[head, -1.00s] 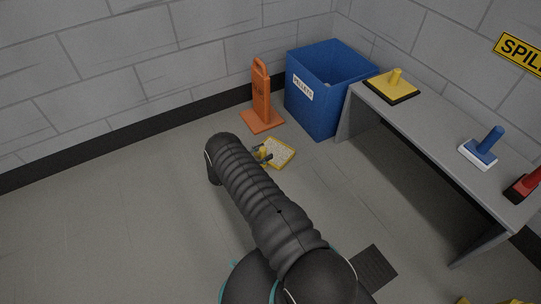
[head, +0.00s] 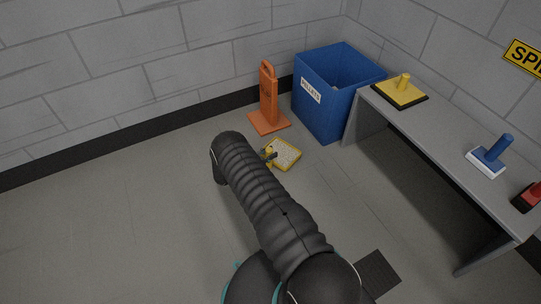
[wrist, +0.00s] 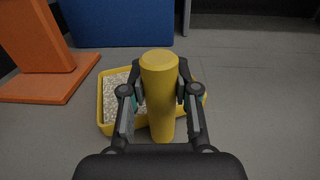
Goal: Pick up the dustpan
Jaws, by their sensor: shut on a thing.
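The yellow dustpan (head: 286,154) is near the floor, past the end of my arm in the head view. Its pan holds a layer of pale pellets. In the wrist view its thick upright handle (wrist: 159,100) stands between my fingers, and the pan (wrist: 104,112) shows behind it. My gripper (wrist: 160,92) is shut on the handle, with one finger pressed on each side. In the head view my arm hides part of the gripper (head: 270,155). I cannot tell whether the pan touches the floor.
A blue pellets bin (head: 325,112) stands in the corner, with an orange sign (head: 268,100) to its left. A grey bench (head: 440,135) at the right holds a yellow-topped tool (head: 400,90), a blue-handled one (head: 490,155) and a red one (head: 527,197). The left floor is clear.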

